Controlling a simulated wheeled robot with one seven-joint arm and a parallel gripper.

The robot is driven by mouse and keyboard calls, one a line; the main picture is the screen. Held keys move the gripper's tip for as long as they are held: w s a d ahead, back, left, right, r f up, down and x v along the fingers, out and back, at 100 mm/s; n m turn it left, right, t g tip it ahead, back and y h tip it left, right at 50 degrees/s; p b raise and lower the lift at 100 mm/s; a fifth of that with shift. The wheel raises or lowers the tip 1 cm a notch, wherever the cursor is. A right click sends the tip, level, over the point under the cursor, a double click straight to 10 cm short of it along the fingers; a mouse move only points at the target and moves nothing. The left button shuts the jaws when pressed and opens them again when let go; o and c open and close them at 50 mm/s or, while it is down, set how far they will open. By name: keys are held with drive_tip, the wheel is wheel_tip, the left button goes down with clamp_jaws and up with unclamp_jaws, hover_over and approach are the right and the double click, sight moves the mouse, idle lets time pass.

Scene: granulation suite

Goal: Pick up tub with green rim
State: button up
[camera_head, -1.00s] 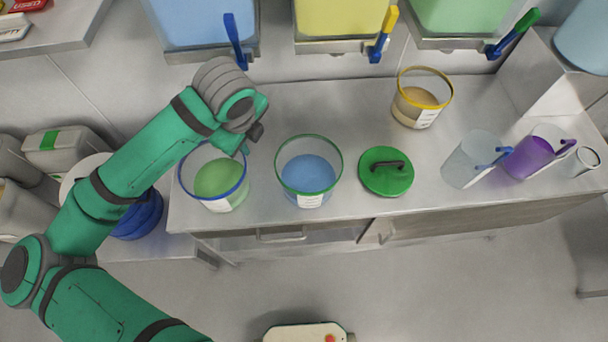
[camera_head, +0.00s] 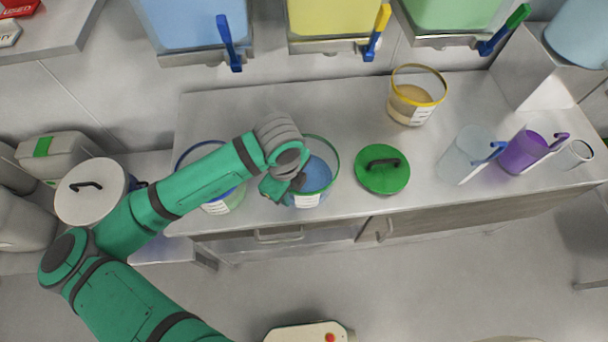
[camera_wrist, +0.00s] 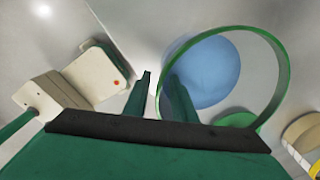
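The tub with the green rim (camera_head: 322,140) is a clear round tub with blue contents and a white label, standing on the steel counter. My gripper (camera_head: 292,188) is over its left side and hides part of the rim and wall. In the wrist view the green rim (camera_wrist: 284,62) shows as a large ring around the blue contents. There my gripper (camera_wrist: 160,92) is open, with one finger outside the rim and the other on its inner side. A gap shows between the fingers; contact with the wall cannot be told.
A blue-rimmed tub (camera_head: 235,199) stands just left, partly under my arm. A green lid (camera_head: 382,179) lies to the right. A yellow-rimmed tub (camera_head: 417,92), a clear jug (camera_head: 463,160) and a purple jug (camera_head: 526,153) stand farther right. Dispensers with levers hang behind.

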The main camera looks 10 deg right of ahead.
drive_tip(key=shift+w+f, duration=0.15)
drive_tip(key=shift+f, duration=1)
drive_tip(key=shift+w+f, duration=0.15)
drive_tip(key=shift+f, duration=1)
clamp_jaws()
drive_tip(key=shift+r, duration=0.1)
